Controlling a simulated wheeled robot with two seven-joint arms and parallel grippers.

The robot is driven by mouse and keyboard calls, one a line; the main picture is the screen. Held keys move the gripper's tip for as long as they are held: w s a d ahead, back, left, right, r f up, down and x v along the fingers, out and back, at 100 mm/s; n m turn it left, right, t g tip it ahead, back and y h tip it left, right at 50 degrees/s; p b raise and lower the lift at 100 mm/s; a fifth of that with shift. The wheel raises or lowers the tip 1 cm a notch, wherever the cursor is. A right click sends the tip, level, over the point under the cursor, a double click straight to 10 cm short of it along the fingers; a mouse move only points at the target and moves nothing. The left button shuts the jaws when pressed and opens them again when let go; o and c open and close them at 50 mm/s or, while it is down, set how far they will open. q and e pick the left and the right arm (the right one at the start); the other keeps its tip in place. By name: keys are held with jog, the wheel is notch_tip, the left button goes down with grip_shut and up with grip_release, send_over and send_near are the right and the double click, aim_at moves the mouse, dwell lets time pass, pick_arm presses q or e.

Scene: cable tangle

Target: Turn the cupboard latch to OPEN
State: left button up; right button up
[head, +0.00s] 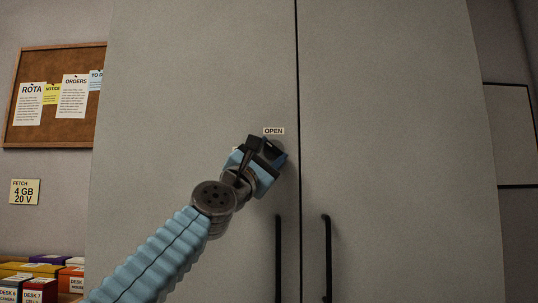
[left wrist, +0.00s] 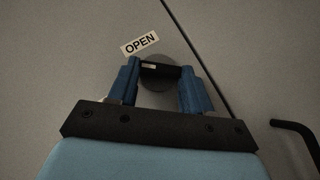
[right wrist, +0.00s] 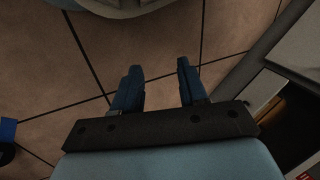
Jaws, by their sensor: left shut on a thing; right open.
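The cupboard latch (left wrist: 162,71) is a black bar on a round dark grey disc, seen in the left wrist view. A pale mark shows at the bar's left end. The OPEN label (left wrist: 139,43) is just beyond that end; it also shows in the head view (head: 274,131), just above my gripper. My left gripper (head: 272,152) is at the cupboard's left door (head: 200,80), its blue fingers shut on the latch bar. In the head view my gripper hides the latch. My right gripper (right wrist: 157,78) is open and empty above the tiled floor.
Two black door handles (head: 327,258) stand below and right of my left gripper, either side of the door seam. A notice board (head: 45,133) hangs at the left, above several labelled boxes (head: 40,284). A second label beside the latch is mostly hidden.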

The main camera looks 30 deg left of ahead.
pick_arm(q)
jog(key=shift+r+m+h, duration=0.15)
jog(key=shift+m+h, duration=0.45)
jog(key=shift+m, duration=0.1)
jog(key=shift+s+a+r+m+g+h+p, duration=0.1)
jog(key=shift+a+r+m+g+h+p, duration=0.1)
jog(key=shift+m+g+h+p, duration=0.4)
jog(key=m+g+p, duration=0.1)
jog(key=m+p, duration=0.1)
jog(key=r+m+g+h+p, duration=0.1)
jog(key=m+g+p, duration=0.1)
jog(key=m+p, duration=0.1)
jog(key=shift+p, duration=0.3)
jog(key=shift+f+m+g+h+p, duration=0.1)
jog(key=shift+m+g+h+p, duration=0.2)
jog(key=shift+m+g+p, duration=0.7)
jog(key=shift+m+g, duration=0.5)
jog(key=shift+f, duration=0.1)
jog(key=o, duration=1.1)
jog(key=shift+c, duration=0.2)
